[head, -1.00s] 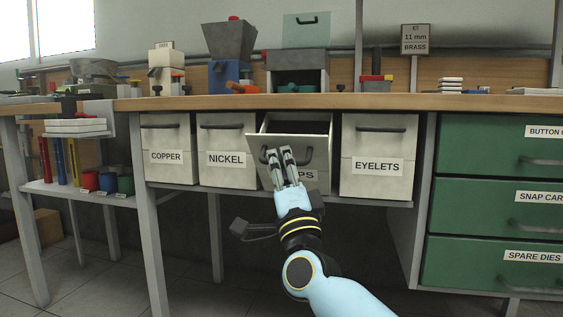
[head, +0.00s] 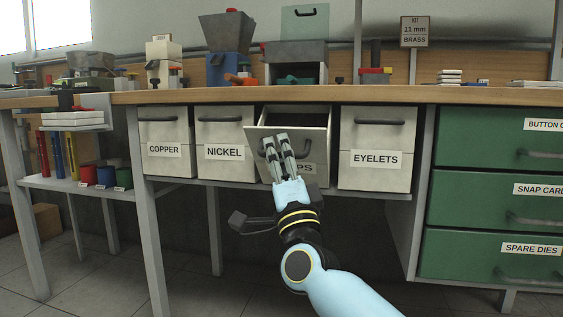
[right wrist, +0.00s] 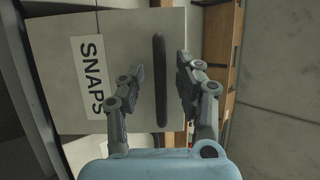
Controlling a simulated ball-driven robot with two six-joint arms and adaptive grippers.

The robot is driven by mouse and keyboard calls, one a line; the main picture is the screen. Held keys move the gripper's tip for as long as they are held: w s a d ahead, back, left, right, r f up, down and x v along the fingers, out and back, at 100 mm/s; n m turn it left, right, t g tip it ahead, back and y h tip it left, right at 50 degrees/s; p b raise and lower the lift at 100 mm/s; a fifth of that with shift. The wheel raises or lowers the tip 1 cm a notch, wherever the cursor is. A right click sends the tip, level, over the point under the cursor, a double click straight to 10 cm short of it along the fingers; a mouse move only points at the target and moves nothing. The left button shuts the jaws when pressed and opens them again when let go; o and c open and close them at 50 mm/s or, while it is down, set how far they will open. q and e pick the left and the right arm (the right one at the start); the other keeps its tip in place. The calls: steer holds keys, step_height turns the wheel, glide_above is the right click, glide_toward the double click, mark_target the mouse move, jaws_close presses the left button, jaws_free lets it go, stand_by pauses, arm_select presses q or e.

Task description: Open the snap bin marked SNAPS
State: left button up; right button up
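The SNAPS bin (head: 308,147) is a pale grey bin under the bench, between NICKEL and EYELETS. Its front is tipped out at the top, and a dark opening shows above the front edge. My right gripper (head: 276,140) is in front of it and covers part of its label. In the right wrist view, the bin's dark bar handle (right wrist: 160,100) lies between the two fingers of the right gripper (right wrist: 161,68), with a gap on each side. The gripper is open, and the SNAPS label (right wrist: 91,77) is readable there. My left gripper is not in view.
The NICKEL bin (head: 224,135) and the EYELETS bin (head: 376,140) stand closed on either side. The bench top (head: 200,97) overhangs above. Green drawers (head: 485,150) are at the right. The floor below the bins is clear.

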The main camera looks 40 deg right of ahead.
steer(key=v, duration=1.2)
steer(key=shift+f, duration=0.1)
